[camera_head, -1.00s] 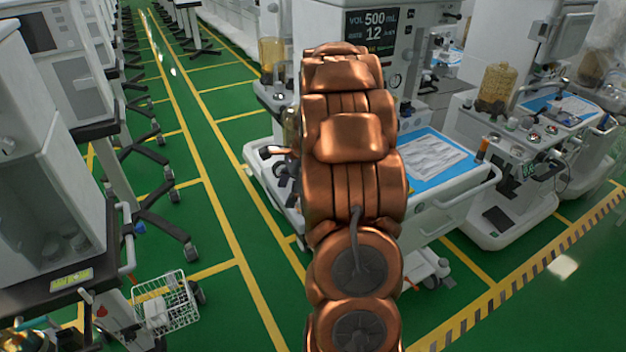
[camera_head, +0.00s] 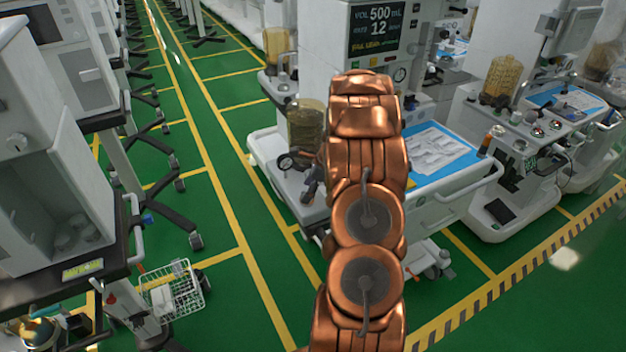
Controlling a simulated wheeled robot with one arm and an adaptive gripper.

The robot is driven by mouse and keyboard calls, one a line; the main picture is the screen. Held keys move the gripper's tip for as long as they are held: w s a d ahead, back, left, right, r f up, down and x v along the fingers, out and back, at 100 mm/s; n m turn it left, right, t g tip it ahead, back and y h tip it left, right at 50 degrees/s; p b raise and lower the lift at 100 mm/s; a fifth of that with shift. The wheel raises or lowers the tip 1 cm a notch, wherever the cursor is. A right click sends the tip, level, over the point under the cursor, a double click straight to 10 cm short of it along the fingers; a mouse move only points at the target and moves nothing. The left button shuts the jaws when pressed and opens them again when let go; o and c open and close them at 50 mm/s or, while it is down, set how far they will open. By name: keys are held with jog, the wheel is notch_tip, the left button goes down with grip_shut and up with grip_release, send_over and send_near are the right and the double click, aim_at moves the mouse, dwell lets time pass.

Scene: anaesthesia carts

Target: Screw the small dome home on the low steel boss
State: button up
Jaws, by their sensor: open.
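My copper arm reaches away over the middle cart (camera_head: 452,212) and covers much of its left half. A dark jointed piece at the left edge of the arm appears to be part of my gripper (camera_head: 309,190), low over the cart's grey top. The rest of it is hidden behind the arm, and nothing can be seen held in it. A round black-rimmed gauge (camera_head: 287,162) shows just left of it. I cannot make out the small dome or the low steel boss; they may be hidden or too small.
A dark amber canister (camera_head: 305,122) stands close behind my gripper. Green floor between is clear.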

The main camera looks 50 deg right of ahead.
jog(key=shift+x, duration=0.8)
grip_shut()
jog(key=m, duration=0.2)
jog(key=m+h, duration=0.1)
jog(key=m, duration=0.1)
jog(key=shift+t+h, duration=0.3)
jog(key=shift+t, duration=0.1)
jog(key=m+h, duration=0.1)
jog(key=m, duration=0.3)
jog(key=shift+a+m+h, duration=0.15)
jog(key=shift+m+h, duration=0.25)
jog(key=m+h, duration=0.1)
jog(key=m, duration=0.3)
jog(key=shift+m+h, duration=0.4)
jog(key=shift+m+g+h, duration=0.4)
jog(key=shift+m+g, duration=0.1)
jog(key=shift+m, duration=0.7)
jog(key=shift+m+g+h, duration=0.4)
jog(key=shift+m, duration=0.8)
